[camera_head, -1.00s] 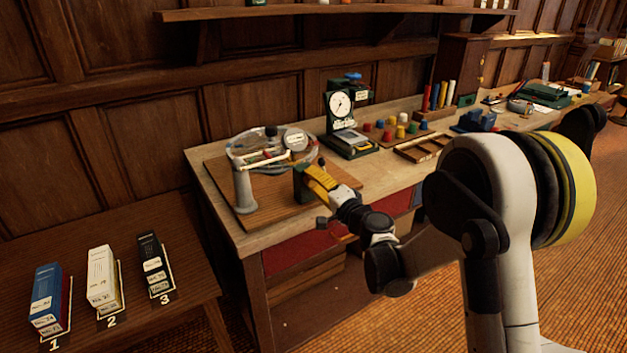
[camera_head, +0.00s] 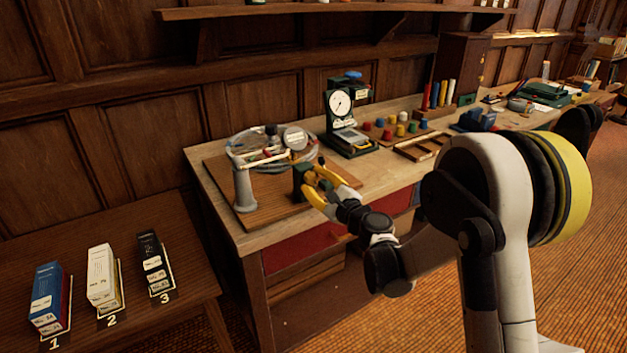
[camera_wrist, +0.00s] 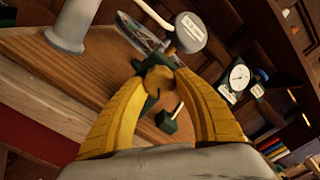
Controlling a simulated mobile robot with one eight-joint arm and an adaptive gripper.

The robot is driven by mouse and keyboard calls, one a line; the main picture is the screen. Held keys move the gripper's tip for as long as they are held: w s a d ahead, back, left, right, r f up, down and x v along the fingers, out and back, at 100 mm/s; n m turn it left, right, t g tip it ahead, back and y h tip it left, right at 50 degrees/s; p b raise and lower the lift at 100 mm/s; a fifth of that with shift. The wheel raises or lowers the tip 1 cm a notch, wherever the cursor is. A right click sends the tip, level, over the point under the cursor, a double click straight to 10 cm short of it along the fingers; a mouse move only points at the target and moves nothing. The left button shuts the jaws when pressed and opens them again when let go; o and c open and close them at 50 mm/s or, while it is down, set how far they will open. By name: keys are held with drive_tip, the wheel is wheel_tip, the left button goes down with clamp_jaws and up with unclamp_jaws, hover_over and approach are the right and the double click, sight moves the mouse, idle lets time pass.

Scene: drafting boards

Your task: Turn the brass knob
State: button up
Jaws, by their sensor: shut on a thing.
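The brass knob (camera_wrist: 158,82) is a small round piece between my fingertips in the wrist view. It is partly covered by the fingers and sits at a dark green block (camera_head: 299,180) on the wooden board (camera_head: 270,212). My gripper (camera_head: 313,180) has yellow fingers, which reach the knob from the front right. In the wrist view the fingertips (camera_wrist: 157,76) close on it from both sides. A small dark green piece (camera_wrist: 173,119) shows between the fingers. The knob's marking, if any, is hidden.
A grey post (camera_head: 243,190) with a pale arm, coiled clear tubing and a round grey disc (camera_head: 295,138) stand close behind. A dial gauge stand (camera_head: 341,105) is at the right. Boxes (camera_head: 102,275) stand on the separate lower table at left.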

drive_tip(key=m, duration=0.7)
drive_tip(key=shift+a, duration=0.1)
idle(0.5)
drive_tip(key=o, duration=1.2)
drive_tip(key=shift+c, duration=0.2)
drive_tip(key=v, duration=1.2)
